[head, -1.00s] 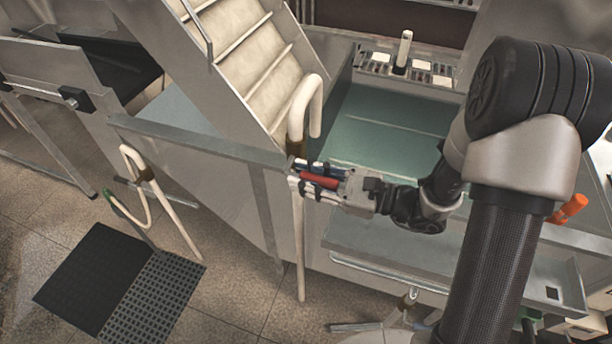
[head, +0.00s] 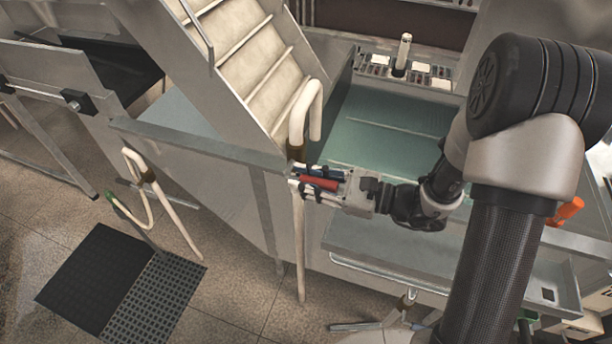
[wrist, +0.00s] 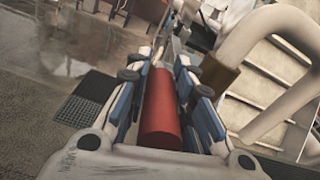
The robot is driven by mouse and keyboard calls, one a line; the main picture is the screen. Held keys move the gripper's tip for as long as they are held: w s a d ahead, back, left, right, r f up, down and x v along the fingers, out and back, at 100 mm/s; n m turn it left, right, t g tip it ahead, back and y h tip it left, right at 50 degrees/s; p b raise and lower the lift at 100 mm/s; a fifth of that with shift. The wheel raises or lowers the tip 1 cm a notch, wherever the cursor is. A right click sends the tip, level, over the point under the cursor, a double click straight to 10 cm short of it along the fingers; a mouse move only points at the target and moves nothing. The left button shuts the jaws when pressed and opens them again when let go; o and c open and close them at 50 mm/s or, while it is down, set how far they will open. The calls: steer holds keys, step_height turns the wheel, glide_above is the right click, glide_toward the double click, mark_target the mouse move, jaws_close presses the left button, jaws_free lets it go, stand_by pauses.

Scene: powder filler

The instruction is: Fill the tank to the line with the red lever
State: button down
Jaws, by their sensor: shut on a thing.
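The red lever (head: 318,183) lies between the fingers of my gripper (head: 316,180) in the head view, beside the bent white pipe in front of the tank. In the wrist view the red lever (wrist: 161,112) is a cylinder running away from the palm, with the blue-padded fingers of my gripper (wrist: 158,85) on both sides of it. The gripper is shut on it. The tank (head: 385,130) holds greenish liquid, with a pale line (head: 400,126) across it. The lever's far end and mount are hard to make out.
A bent white pipe (head: 304,118) stands close to the gripper, also in the wrist view (wrist: 262,32). A stepped chute (head: 240,60) rises behind. An orange handle (head: 567,210) is at the right. Dark mats (head: 95,280) lie on the floor at the left.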

mark_target(291, 174)
steer(key=h+p, duration=0.1)
steer(key=p, duration=0.1)
steer(key=r+h+p, duration=0.1)
steer(key=p, duration=0.1)
steer(key=r+g+h+p, duration=0.1)
steer(key=p, duration=0.1)
steer(key=shift+a+r, duration=0.15)
steer(key=shift+a, duration=0.1)
steer(key=h+p, duration=0.2)
steer(key=p, duration=0.1)
steer(key=shift+w+a+r+g, duration=0.15)
steer(key=shift+a+r+g, duration=0.1)
steer(key=shift+g, duration=0.15)
steer(key=shift+h+p, duration=0.7)
steer(key=shift+p, duration=0.2)
steer(key=shift+a+g, duration=0.1)
steer(key=shift+g, duration=0.2)
steer(key=c, duration=1.4)
jaws_free()
steer(key=shift+o, duration=0.2)
steer(key=v, duration=1.2)
steer(key=shift+r, duration=0.2)
